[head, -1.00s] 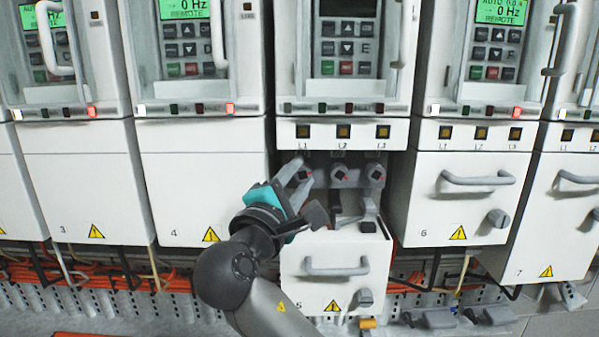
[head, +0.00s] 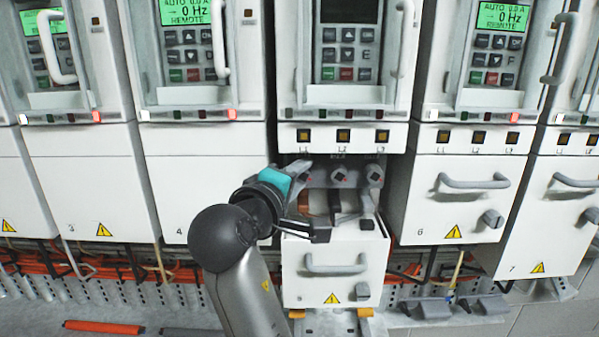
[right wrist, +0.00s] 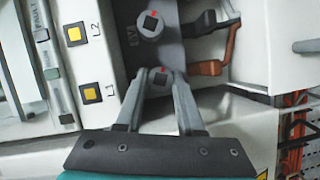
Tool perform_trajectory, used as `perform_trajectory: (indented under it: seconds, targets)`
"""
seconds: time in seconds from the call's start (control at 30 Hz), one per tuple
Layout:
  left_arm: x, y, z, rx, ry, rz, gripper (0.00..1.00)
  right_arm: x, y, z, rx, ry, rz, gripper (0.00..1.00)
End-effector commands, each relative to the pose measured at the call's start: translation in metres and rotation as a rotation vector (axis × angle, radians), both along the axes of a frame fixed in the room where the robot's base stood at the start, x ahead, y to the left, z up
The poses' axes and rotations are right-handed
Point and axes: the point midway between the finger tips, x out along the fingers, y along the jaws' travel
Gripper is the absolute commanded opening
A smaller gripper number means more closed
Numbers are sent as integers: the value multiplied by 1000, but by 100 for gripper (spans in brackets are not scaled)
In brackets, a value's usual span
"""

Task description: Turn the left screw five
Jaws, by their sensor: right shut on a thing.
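The left screw (right wrist: 161,77) is a round grey head with a dark square centre and a red mark. It shows between the fingertips in the right wrist view, and is mostly hidden by the gripper in the head view. My right gripper (right wrist: 160,84) is shut on it; in the head view the gripper (head: 308,181) reaches in from the lower left. The middle screw (head: 340,176) and right screw (head: 375,173) stand free to its right. The middle screw also shows above the held one in the right wrist view (right wrist: 150,25). My left gripper is not in view.
The pulled-down cover with a handle (head: 336,264) hangs just below the screws. Square yellow-brown indicators (head: 343,135) sit above them. Drive units with handles (head: 475,182) stand on both sides. Orange cables (head: 120,268) run below. A copper-coloured part (right wrist: 215,58) lies beside the screws.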

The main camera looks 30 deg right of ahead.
Motion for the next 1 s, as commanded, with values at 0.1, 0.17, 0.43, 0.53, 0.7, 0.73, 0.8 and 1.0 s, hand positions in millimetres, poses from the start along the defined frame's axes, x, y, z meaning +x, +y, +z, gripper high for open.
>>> perform_trajectory:
  seconds: [0.1,0.17,0.43,0.53,0.7,0.73,0.8,1.0]
  targets:
    - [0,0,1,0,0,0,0,0,0,-1,14,-4,0,0]
    - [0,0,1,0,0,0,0,0,0,-1,16,-5,0,0]
    - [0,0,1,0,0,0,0,0,0,-2,18,-6,0,0]
    - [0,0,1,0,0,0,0,0,0,-2,18,-6,0,40]
    - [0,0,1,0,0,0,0,0,0,-1,16,-7,0,59]
    - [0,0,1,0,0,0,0,0,0,-1,16,-7,1,63]
    - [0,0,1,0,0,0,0,0,0,-1,15,-7,0,67]
    - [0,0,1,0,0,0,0,0,0,0,14,-8,0,67]
